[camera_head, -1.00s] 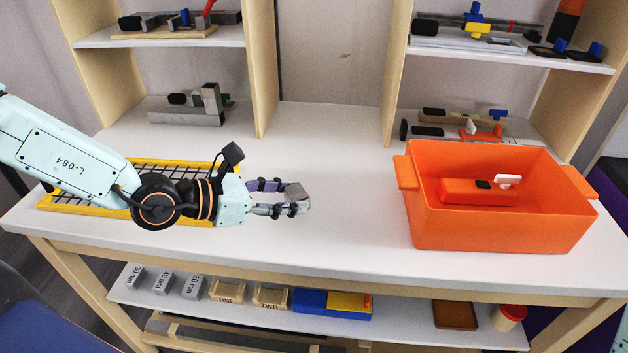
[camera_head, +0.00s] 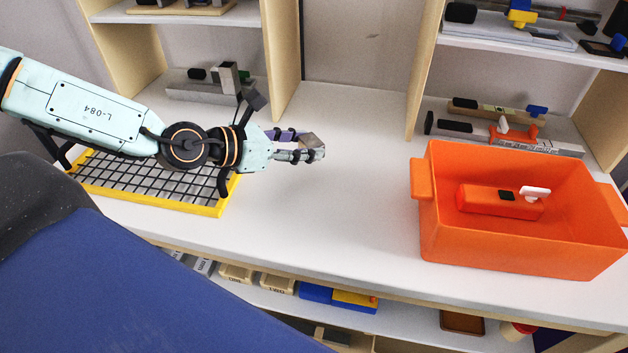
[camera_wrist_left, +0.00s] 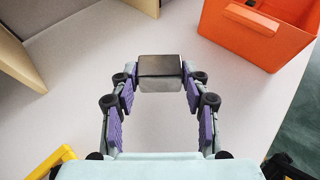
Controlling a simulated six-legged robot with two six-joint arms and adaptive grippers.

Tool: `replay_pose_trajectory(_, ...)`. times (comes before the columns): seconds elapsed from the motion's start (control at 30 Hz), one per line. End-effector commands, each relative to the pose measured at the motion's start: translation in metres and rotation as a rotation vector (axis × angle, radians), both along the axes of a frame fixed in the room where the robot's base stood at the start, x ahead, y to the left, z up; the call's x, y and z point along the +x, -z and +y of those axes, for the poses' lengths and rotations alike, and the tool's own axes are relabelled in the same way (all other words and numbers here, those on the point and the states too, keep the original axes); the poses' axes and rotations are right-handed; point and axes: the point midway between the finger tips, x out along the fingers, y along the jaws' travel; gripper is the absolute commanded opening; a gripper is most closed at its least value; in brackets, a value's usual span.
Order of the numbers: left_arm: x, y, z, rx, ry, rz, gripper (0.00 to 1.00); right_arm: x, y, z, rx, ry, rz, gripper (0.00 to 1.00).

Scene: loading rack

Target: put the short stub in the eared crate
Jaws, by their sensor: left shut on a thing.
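The short stub (camera_head: 309,141) is a small grey metal block. My left gripper (camera_head: 312,150) is shut on it and holds it over the white tabletop, left of the crate. In the left wrist view the stub (camera_wrist_left: 159,72) sits between the two fingertips. The eared crate (camera_head: 520,250) is an orange open box with an ear on each end, at the right of the table. An orange block with a dark patch and a white lever (camera_head: 500,203) lies inside it. The crate's corner (camera_wrist_left: 240,37) shows at the upper right of the left wrist view. My right gripper is not in view.
A yellow-framed black wire grid (camera_head: 150,185) lies on the table under my left arm. Wooden shelf uprights (camera_head: 283,60) and tools (camera_head: 500,135) stand along the back. The tabletop between gripper and crate is clear.

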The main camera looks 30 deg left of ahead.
Motion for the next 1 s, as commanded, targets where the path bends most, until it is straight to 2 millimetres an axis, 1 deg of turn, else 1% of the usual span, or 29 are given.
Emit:
replay_pose_trajectory(0.03,0.000,0.010,0.000,-0.002,-0.002,0.000,0.12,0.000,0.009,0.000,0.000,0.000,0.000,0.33)
replay_pose_trajectory(0.33,-0.001,0.049,0.000,0.000,0.000,0.000,0.12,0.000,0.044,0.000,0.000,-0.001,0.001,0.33)
replay_pose_trajectory(0.4,0.000,0.055,0.000,0.000,0.000,0.000,0.12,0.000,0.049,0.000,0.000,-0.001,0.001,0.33)
replay_pose_trajectory(0.63,0.001,0.064,0.000,0.000,0.000,-0.001,0.12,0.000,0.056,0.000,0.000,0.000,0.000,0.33)
replay_pose_trajectory(0.8,0.003,0.084,0.000,0.001,0.000,0.000,0.12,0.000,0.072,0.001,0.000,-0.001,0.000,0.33)
replay_pose_trajectory(0.9,0.003,0.093,0.000,0.002,0.001,-0.001,0.12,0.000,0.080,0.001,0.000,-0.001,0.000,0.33)
replay_pose_trajectory(1.0,0.003,0.094,0.000,0.000,0.000,0.000,0.12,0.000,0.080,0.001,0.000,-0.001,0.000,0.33)
